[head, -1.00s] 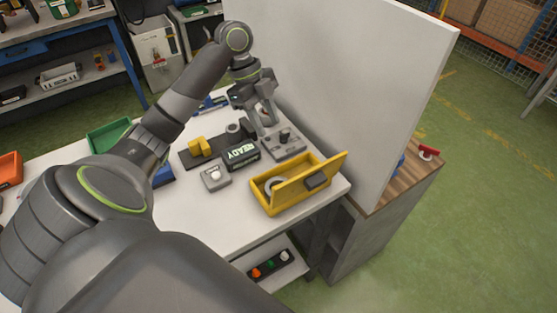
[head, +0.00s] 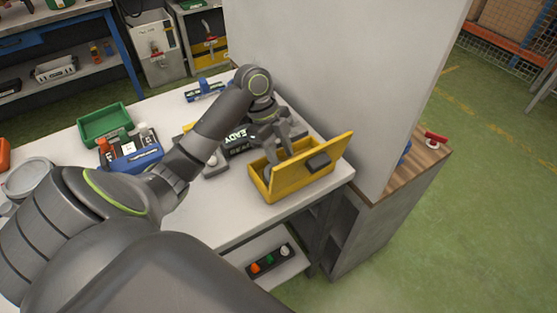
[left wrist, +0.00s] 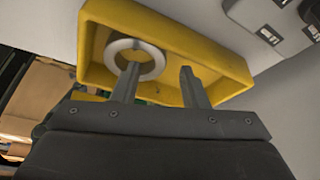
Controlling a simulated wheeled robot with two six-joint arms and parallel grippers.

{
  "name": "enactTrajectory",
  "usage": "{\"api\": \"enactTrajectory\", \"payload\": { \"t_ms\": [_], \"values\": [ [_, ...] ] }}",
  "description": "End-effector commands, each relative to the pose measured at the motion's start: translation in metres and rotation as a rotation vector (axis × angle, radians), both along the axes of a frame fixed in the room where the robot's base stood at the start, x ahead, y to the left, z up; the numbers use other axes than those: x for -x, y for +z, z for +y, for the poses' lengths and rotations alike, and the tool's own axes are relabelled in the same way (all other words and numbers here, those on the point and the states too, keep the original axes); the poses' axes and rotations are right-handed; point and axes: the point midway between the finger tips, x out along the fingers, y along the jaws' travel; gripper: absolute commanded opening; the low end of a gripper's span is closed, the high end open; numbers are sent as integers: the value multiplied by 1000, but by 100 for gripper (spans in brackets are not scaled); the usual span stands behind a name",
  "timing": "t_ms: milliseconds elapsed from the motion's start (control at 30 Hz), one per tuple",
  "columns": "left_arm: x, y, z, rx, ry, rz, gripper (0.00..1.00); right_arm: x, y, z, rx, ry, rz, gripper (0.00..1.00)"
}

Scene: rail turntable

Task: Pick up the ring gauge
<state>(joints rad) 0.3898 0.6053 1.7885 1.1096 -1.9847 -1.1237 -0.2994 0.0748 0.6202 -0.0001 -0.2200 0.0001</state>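The ring gauge, a pale grey ring (left wrist: 159,60), lies inside an open yellow box (left wrist: 205,46) in the left wrist view, toward the box's left end. The yellow box (head: 290,193) stands near the table's right corner in the head view, its lid tilted up on the right. My left gripper (head: 282,152) is over the box; its fingers hide the ring there. In the left wrist view my left gripper (left wrist: 161,74) is open and empty. Its left fingertip overlaps the ring's lower edge in the picture; I cannot tell whether they touch. My right gripper is out of view.
A tall grey panel (head: 340,70) stands close behind the box. A dark READY display (head: 238,140) and a grey block (head: 214,166) are left of it. A green tray (head: 104,124) and a blue bin (head: 138,160) are farther left. The front of the white table is clear.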

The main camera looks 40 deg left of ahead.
Motion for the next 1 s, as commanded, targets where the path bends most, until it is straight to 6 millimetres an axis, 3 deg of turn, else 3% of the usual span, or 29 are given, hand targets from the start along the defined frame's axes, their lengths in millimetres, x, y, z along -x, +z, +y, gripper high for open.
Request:
{"api": "enactTrajectory", "payload": {
  "t_ms": [200,433,733,1000],
  "values": [
    [1,-20,-9,1,0,0,40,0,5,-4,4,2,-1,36],
    [0,-21,-9,-1,-1,-1,40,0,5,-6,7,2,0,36],
    [0,-21,-8,-1,-1,-1,1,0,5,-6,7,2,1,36],
    [0,-20,-9,-1,-1,-1,0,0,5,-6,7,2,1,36]
  ]
}}
